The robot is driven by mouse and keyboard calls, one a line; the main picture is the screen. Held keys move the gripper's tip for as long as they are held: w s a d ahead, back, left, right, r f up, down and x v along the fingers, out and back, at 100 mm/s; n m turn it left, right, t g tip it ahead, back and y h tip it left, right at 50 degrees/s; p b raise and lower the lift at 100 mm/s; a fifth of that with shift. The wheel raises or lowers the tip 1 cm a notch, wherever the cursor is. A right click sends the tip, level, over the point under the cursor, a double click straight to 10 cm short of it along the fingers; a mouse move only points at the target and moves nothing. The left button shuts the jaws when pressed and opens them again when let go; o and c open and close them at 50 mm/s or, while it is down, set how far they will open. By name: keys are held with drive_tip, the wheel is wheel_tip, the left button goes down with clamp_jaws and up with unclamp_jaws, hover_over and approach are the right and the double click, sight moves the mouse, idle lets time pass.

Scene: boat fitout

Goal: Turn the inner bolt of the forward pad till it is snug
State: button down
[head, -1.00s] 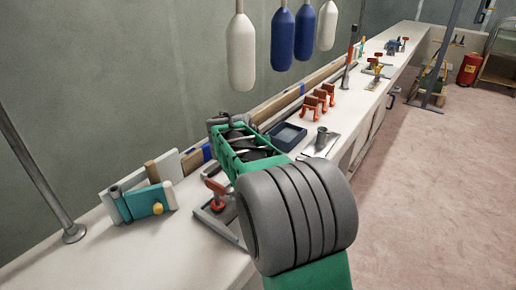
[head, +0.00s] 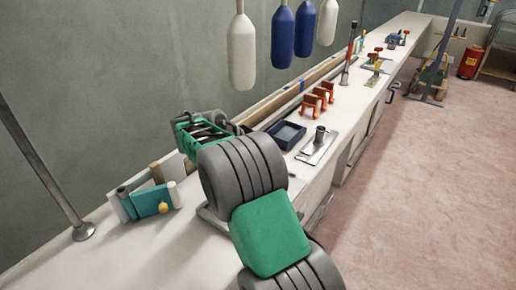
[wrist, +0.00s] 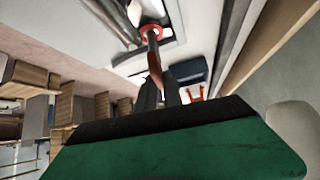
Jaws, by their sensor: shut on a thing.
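In the wrist view my gripper (wrist: 161,92) is shut on the shaft of a slim red and dark tool (wrist: 154,58). The tool's far end meets a red ring (wrist: 151,33) above a pale metal plate (wrist: 165,46). I cannot tell how well it seats there, and no bolt head is visible. In the head view my arm covers the fingers and tool. A grey base plate edge (head: 207,215) shows beside my arm on the bench. Which pad is the forward one is unclear.
A dark blue tray (head: 287,135), orange brackets (head: 317,100) and a metal plate with an upright tube (head: 318,143) stand right of my arm. A teal block (head: 150,200) sits left. White and blue fenders (head: 281,32) hang above.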

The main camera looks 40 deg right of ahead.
drive_tip(key=shift+w+d+r, duration=0.1)
drive_tip(key=shift+w+r, duration=0.05)
drive_tip(key=shift+r, duration=0.25)
drive_tip(key=c, duration=1.8)
unclamp_jaws()
drive_tip(key=shift+c, duration=0.2)
drive_tip(key=o, duration=0.4)
drive_tip(key=shift+f, duration=0.25)
drive_tip(key=shift+c, duration=0.2)
drive_tip(key=v, duration=0.8)
drive_tip(key=shift+p, duration=0.45)
